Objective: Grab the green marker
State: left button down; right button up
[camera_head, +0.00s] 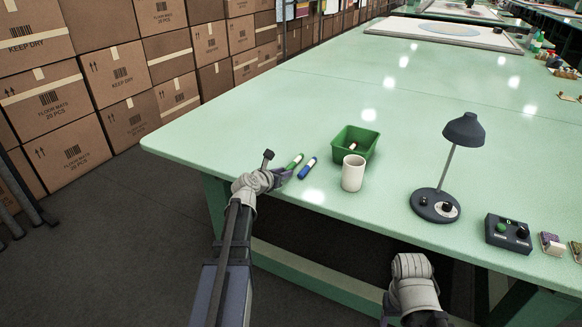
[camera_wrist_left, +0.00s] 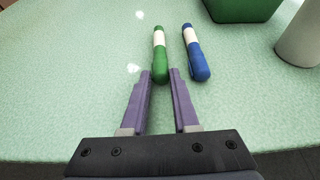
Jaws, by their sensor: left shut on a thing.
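The green marker (camera_head: 295,160) with a white band lies near the table's front edge. In the left wrist view the green marker (camera_wrist_left: 159,48) has its near end between the fingertips of my left gripper (camera_wrist_left: 161,76). My left gripper (camera_head: 284,175) is shut on that end, and the marker's far part sticks out beyond the fingers. A blue marker (camera_head: 308,168) lies just to its right, apart from the fingers; it also shows in the left wrist view (camera_wrist_left: 196,52). My right gripper (camera_head: 392,312) is low in front of the table, and its fingers are mostly out of sight.
A green bin (camera_head: 355,142) with something dark in it and a white cup (camera_head: 353,173) stand right of the markers. A dark desk lamp (camera_head: 436,205) and a button box (camera_head: 508,233) are farther right. The green table (camera_head: 240,130) is clear left of and behind the markers.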

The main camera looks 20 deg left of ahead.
pick_arm(q)
jog(key=shift+r, duration=0.15)
pick_arm(e)
jog(key=shift+r, duration=0.15)
pick_arm(q)
notch_tip(320, 180, up, 10)
jog(key=p, duration=1)
pick_arm(e)
notch_tip(320, 180, up, 10)
pick_arm(q)
jog(key=shift+f, duration=0.2)
